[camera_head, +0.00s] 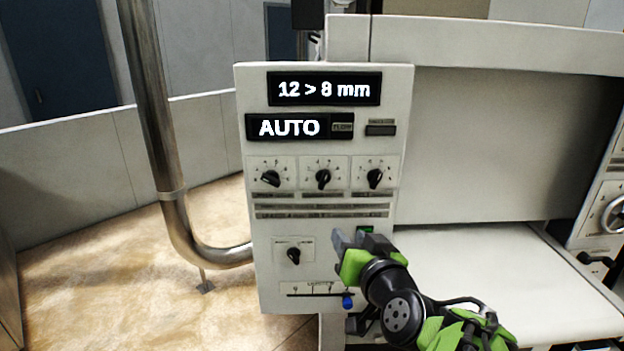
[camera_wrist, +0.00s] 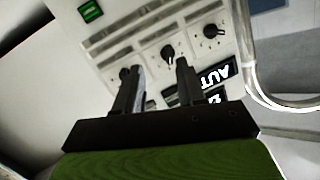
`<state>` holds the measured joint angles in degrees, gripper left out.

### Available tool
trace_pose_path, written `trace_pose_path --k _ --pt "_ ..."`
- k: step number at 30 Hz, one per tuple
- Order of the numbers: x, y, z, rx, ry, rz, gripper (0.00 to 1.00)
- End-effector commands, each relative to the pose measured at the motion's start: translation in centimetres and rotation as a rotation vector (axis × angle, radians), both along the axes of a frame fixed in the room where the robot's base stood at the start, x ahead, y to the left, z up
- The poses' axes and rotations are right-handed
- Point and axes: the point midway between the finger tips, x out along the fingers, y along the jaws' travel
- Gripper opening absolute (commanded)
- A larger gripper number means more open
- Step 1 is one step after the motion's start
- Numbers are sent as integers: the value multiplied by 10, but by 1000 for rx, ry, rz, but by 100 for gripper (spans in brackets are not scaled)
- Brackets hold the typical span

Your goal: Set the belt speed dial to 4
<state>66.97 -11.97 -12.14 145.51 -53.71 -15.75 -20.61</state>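The control panel (camera_head: 244,215) has a row of three black pointer dials: left (camera_head: 270,178), middle (camera_head: 323,178) and right (camera_head: 375,178). Their labels are too small to read, so I cannot tell which is the belt speed dial. The left pointer tilts up-left; the middle and right ones stand near upright. My gripper (camera_head: 352,240) is below the row, by the green button. In the wrist view, turned upside down, the gripper (camera_wrist: 156,68) is open and empty. Its left finger overlaps the right dial (camera_wrist: 124,72); the middle dial (camera_wrist: 168,52) shows between the fingers.
Displays read "12 > 8 mm" (camera_head: 325,89) and "AUTO" (camera_head: 288,127). Lower down are a small selector (camera_head: 294,255), a green button (camera_head: 366,230) and a slider with a blue knob (camera_head: 347,302). A metal pipe (camera_head: 160,120) stands left; a white belt bed (camera_head: 490,280) lies right.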

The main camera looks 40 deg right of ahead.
Motion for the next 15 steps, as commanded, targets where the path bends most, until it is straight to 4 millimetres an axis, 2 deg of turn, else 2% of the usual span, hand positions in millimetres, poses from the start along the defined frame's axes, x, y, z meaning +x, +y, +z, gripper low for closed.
trace_pose_path --k 1,3,6,10,15 --pt "-15 -22 7 0 -50 -78 39" --pt "-34 -46 18 -12 -119 -166 39" --pt "-51 -64 28 -24 -176 -238 39" --pt "-45 -72 32 -22 -182 -242 39" --pt "-22 -90 34 -18 -180 -240 39"
